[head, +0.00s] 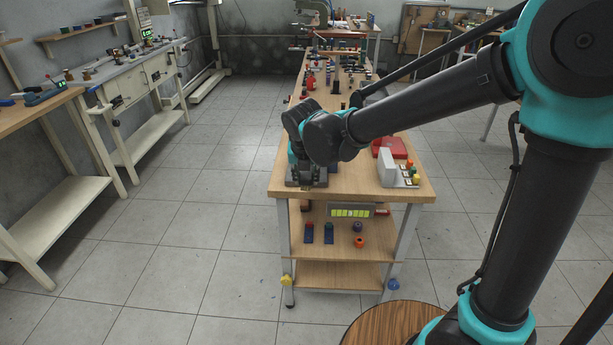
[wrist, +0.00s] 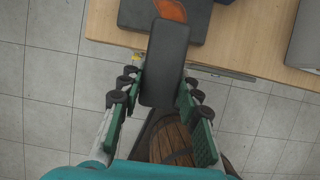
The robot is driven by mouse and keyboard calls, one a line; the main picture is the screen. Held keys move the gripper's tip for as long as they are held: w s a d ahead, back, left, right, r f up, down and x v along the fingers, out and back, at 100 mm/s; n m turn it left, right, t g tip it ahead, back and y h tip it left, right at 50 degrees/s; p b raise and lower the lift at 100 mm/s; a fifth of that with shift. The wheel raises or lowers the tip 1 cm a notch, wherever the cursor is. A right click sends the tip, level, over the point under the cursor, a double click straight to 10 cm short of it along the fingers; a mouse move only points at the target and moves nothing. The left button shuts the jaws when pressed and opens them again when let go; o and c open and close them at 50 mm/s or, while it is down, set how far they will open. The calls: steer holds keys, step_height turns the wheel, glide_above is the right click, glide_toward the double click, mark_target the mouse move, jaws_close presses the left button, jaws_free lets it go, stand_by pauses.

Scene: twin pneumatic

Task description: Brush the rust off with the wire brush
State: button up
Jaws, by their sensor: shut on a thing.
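In the wrist view my gripper (wrist: 162,85) is shut on a dark grey oblong block, which I take to be the wire brush (wrist: 165,55). Its bristles are not visible. The brush's far end overlaps a dark plate (wrist: 198,22) on the wooden table; I cannot tell whether it touches. An orange-brown rust patch (wrist: 171,9) shows on the plate just beyond the brush, cut by the top edge of the view. In the head view my gripper (head: 304,168) points down over the table's near left corner, above the plate (head: 294,183). My arm hides most of the brush there.
The wooden table (head: 345,188) has a white box with coloured buttons (head: 388,168) and a red object (head: 392,147) to the right. Many small parts stand farther back. A lower shelf (head: 340,248) holds several small parts. A round wooden stool (head: 385,322) stands in front. The floor at left is clear.

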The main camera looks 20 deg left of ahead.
steer(key=shift+w+a+f, duration=0.15)
steer(key=shift+w+f, duration=0.4)
steer(key=shift+w, duration=0.05)
steer(key=shift+w+a+f, duration=0.15)
steer(key=shift+w+f, duration=0.4)
steer(key=shift+w+a+f, duration=0.1)
steer(key=shift+w+a, duration=0.1)
steer(key=shift+w, duration=0.55)
steer(key=shift+w+a+f, duration=0.1)
steer(key=shift+w+a, duration=0.05)
steer(key=shift+w, duration=0.55)
steer(key=shift+f, duration=0.4)
steer(key=shift+d, duration=0.1)
